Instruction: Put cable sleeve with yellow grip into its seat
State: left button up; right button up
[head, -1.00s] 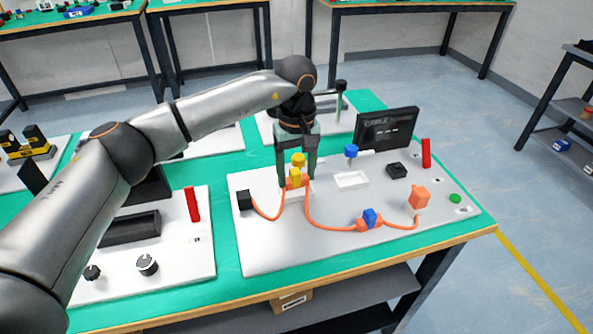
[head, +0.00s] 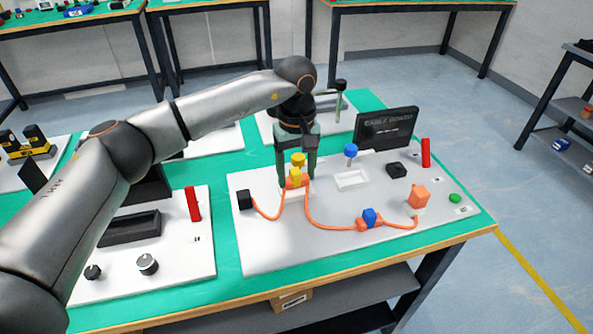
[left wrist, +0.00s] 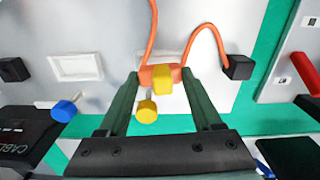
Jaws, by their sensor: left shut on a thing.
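The orange cable sleeve (left wrist: 147,75) has a yellow grip block (left wrist: 163,82) on top. It also shows in the head view (head: 294,182), near the left of the cable board. My left gripper (head: 296,181) points down with its two fingers closed on the sleeve, one on each side. A pale seat (left wrist: 207,93) lies under and around the sleeve, partly hidden by the fingers; I cannot tell how deep the sleeve sits. A yellow knob (head: 298,159) on a post stands beside it. My right gripper is out of view.
The orange cable runs from a black block (head: 244,200) through the sleeve to a blue-grip sleeve (head: 369,217) and an orange block (head: 419,196). An empty white seat (head: 351,180) and a blue knob (head: 351,150) are to the right. A dark sign (head: 386,129) stands behind.

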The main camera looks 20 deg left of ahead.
pick_arm(q)
jog(key=shift+f, duration=0.35)
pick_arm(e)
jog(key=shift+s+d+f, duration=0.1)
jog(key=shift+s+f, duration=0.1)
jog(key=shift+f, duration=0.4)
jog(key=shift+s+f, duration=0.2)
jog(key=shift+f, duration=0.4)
pick_arm(q)
jog(key=shift+f+b, duration=0.6)
jog(key=shift+f, duration=0.3)
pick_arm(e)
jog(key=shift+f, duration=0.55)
pick_arm(q)
jog(key=o, duration=1.4)
notch_tip(320, 180, up, 13)
jog(key=shift+f+p, duration=0.1)
jog(key=shift+p, duration=0.7)
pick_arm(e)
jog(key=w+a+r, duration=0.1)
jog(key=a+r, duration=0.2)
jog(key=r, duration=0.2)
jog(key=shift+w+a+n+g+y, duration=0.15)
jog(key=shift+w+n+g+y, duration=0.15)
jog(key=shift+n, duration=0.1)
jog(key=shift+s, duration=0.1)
